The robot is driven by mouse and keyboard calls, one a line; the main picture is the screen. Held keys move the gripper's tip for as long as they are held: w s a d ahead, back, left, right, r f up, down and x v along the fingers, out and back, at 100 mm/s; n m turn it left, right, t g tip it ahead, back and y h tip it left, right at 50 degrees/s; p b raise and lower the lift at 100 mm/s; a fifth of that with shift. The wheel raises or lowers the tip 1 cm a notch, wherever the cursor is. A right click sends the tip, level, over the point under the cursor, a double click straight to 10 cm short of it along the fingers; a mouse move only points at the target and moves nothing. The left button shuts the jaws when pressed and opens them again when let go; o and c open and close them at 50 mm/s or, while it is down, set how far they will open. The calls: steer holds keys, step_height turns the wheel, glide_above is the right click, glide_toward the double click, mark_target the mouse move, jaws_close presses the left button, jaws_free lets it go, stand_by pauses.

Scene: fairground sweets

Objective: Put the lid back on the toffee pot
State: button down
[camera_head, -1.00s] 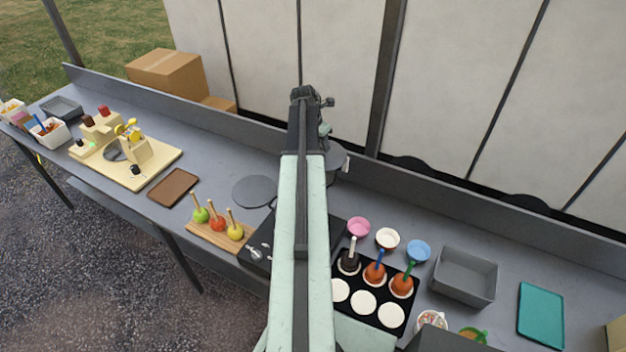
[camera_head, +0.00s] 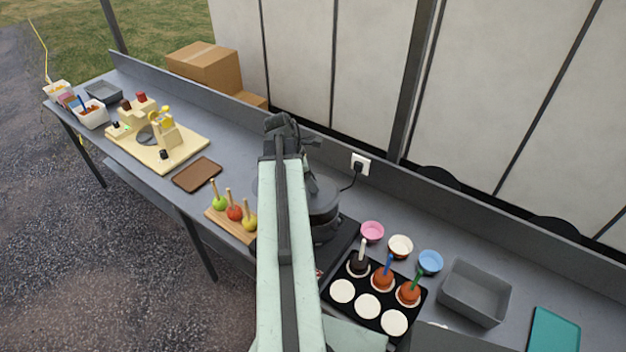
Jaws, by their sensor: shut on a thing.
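The dark grey round lid (camera_head: 322,194) shows to the right of my arm, over the dark toffee pot (camera_head: 326,232) on the black hob. My gripper (camera_head: 308,178) is at the lid's top, shut on it; its fingertips are small, dark and partly hidden behind my arm. My arm covers the left part of lid and pot. I cannot tell whether the lid touches the pot's rim.
A rack of apples (camera_head: 232,222) stands left of my arm. A black tray (camera_head: 352,313) with dipped apples and small bowls (camera_head: 400,246) lie to the right, beside a grey bin (camera_head: 475,293). A socket with a plug (camera_head: 360,166) is on the back wall.

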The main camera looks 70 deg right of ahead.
mark_target(309, 190)
steer(key=shift+s+d+f+b, duration=0.1)
steer(key=shift+s+f+b, duration=0.1)
steer(key=shift+f+b, duration=0.45)
step_height(309, 190, down, 5)
steer(key=b, duration=0.4)
steer(key=shift+s+r, duration=0.1)
steer(key=shift+r, duration=0.05)
steer(key=shift+b, duration=0.35)
steer(key=shift+f, duration=0.3)
stand_by(0.6)
steer(key=c, duration=1)
jaws_free()
steer(key=shift+c, duration=0.2)
steer(key=o, duration=0.5)
steer(key=shift+w, duration=0.2)
steer(key=shift+r, duration=0.15)
